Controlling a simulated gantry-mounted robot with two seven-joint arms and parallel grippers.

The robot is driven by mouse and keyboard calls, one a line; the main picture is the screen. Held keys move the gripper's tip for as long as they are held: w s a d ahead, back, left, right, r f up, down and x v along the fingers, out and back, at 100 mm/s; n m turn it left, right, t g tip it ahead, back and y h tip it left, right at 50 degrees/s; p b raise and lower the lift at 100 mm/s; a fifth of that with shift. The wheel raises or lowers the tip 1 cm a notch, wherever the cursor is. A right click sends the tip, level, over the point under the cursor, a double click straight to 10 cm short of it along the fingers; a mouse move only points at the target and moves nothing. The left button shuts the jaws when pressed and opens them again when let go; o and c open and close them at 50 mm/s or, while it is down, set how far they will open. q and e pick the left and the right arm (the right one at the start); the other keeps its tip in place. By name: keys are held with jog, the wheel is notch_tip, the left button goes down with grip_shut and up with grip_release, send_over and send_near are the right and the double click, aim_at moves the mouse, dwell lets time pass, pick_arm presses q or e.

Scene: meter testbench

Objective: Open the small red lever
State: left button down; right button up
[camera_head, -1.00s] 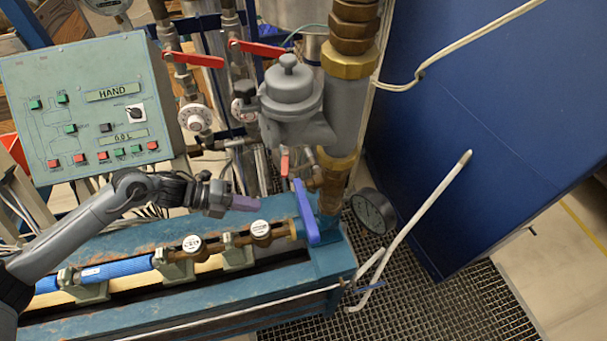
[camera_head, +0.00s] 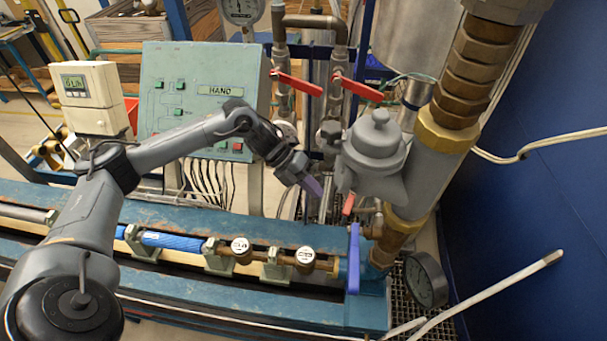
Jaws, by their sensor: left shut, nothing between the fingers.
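The small red lever (camera_head: 348,204) hangs below the grey valve body (camera_head: 374,155), near the brass fitting (camera_head: 400,232). My left gripper (camera_head: 313,186) is shut and empty, its purple-tinted fingertips just left of the small red lever, with a gap showing between them. Two larger red levers, one at left (camera_head: 298,84) and one at right (camera_head: 358,88), sit higher on the vertical pipes. My right gripper is not in view.
A blue lever (camera_head: 353,258) stands upright at the bench's right end, below the small red lever. A pressure gauge (camera_head: 425,279) and white hoses lie to the right. The green control panel (camera_head: 196,92) stands behind my left arm.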

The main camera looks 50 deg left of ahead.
aim_at(350, 202)
pick_arm(q)
jog(key=w+d+f+p, duration=0.1)
jog(key=w+d+p, duration=0.1)
jog(key=d, duration=0.3)
jog(key=shift+w+f, duration=0.35)
jog(key=shift+d, duration=0.1)
jog(key=shift+d+b, duration=0.55)
jog(key=shift+d, duration=0.35)
jog(key=shift+s, duration=0.1)
